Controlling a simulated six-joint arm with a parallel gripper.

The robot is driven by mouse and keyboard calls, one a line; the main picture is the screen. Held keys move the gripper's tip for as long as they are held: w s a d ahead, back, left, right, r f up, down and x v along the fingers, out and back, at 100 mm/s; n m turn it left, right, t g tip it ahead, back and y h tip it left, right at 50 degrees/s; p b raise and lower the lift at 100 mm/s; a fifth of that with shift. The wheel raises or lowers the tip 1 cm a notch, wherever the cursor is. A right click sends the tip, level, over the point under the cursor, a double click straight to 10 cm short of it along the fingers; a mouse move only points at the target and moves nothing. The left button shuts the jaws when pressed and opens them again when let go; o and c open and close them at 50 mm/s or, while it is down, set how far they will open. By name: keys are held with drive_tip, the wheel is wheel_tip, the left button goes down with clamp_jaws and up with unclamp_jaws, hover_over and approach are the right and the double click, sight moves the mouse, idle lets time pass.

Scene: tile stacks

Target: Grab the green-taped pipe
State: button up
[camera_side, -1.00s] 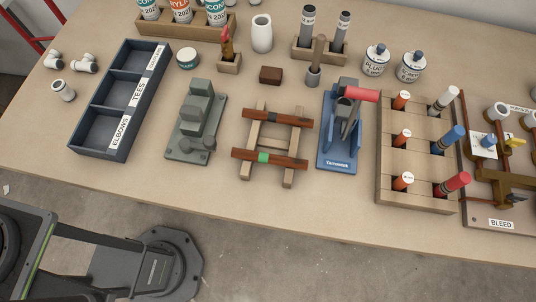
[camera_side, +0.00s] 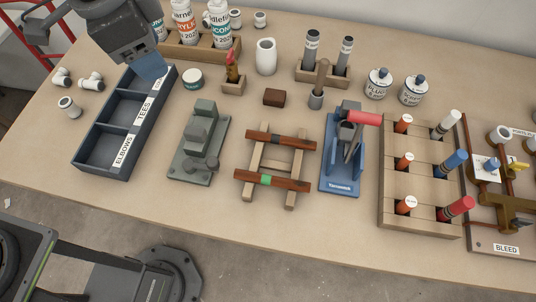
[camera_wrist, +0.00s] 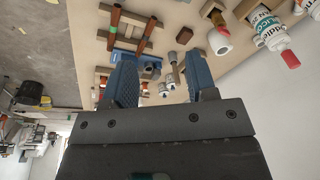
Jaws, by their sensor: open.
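The green-taped pipe (camera_side: 265,180) is a brown-red pipe with a green band. It lies across the front of a wooden rack (camera_side: 248,191) in the side view. A second brown-red pipe (camera_side: 293,143) with a dark band lies across the back of that rack. My gripper (camera_side: 152,68) is at the upper left of the side view, above the back of the compartment tray and well away from the pipe. In the wrist view its two blue fingers (camera_wrist: 162,75) are apart with nothing between them.
The dark compartment tray (camera_side: 127,128) stands at left. A grey-green fixture (camera_side: 198,150) stands left of the rack, a blue vise (camera_side: 341,170) close on its right. A wooden block holder (camera_side: 418,180) with coloured tubes is further right. The table in front of the rack is clear.

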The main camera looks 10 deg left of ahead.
drive_tip(key=d+f+m, duration=0.3)
drive_tip(key=d+f, duration=0.2)
drive_tip(key=d, duration=0.4)
drive_tip(key=m+g+y, duration=0.1)
drive_tip(key=m+g, duration=0.1)
drive_tip(key=m, duration=0.2)
hover_over(272, 178)
wheel_tip(272, 178, down, 7)
drive_tip(key=f, duration=0.8)
drive_tip(key=shift+s+d+f, duration=0.1)
drive_tip(key=shift+s+d, duration=0.1)
drive_tip(key=shift+d, duration=0.05)
drive_tip(key=shift+w+a+f, duration=0.1)
drive_tip(key=shift+a+f, duration=0.05)
drive_tip(key=shift+f, duration=1.45)
drive_tip(key=shift+w+a+f, duration=0.1)
drive_tip(key=shift+f, duration=1.5)
drive_tip(key=shift+c, duration=0.4)
clamp_jaws()
